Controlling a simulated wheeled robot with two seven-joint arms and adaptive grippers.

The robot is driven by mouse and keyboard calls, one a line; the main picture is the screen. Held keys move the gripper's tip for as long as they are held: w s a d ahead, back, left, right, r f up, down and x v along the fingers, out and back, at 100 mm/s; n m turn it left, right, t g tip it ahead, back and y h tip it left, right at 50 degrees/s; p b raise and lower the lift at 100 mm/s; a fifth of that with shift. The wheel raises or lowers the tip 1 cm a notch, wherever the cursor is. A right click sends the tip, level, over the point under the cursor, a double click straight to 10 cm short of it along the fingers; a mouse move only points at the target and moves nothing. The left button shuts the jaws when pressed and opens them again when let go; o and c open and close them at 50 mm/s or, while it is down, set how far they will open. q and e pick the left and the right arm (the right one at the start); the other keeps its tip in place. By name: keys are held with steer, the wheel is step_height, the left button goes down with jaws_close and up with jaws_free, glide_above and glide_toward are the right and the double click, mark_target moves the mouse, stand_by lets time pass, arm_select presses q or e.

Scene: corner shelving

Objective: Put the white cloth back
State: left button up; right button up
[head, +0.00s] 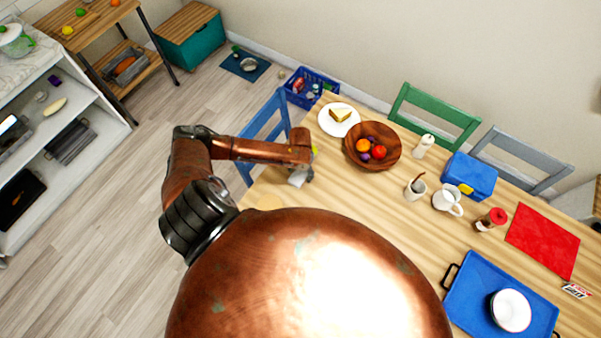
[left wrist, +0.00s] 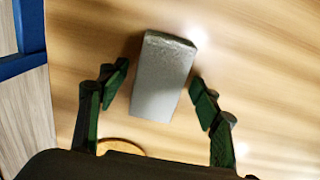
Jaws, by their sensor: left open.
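A pale grey-white folded block, which looks like the white cloth (left wrist: 161,90), lies on the wooden table in the left wrist view. In the head view the cloth (head: 297,179) shows as a small pale patch near the table's left end, partly covered by my arm. My left gripper (left wrist: 160,74) is open, with one green finger on each side of the cloth. The fingers appear apart from it; the height above the table is hard to tell. In the head view my left gripper (head: 304,168) is small and partly hidden. My right gripper is not in view.
On the table (head: 395,220) are a wooden fruit bowl (head: 390,160), a cake plate (head: 324,122), a blue lunch box (head: 468,176), a blue tray (head: 470,285) and a red mat (head: 542,240). A blue chair (head: 262,122) stands at its left end. White shelving (head: 92,130) is at left.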

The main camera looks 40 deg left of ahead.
mark_target(300, 173)
arm_select(q)
step_height(300, 173, up, 12)
steer(key=shift+r, duration=0.15)
stand_by(0.4)
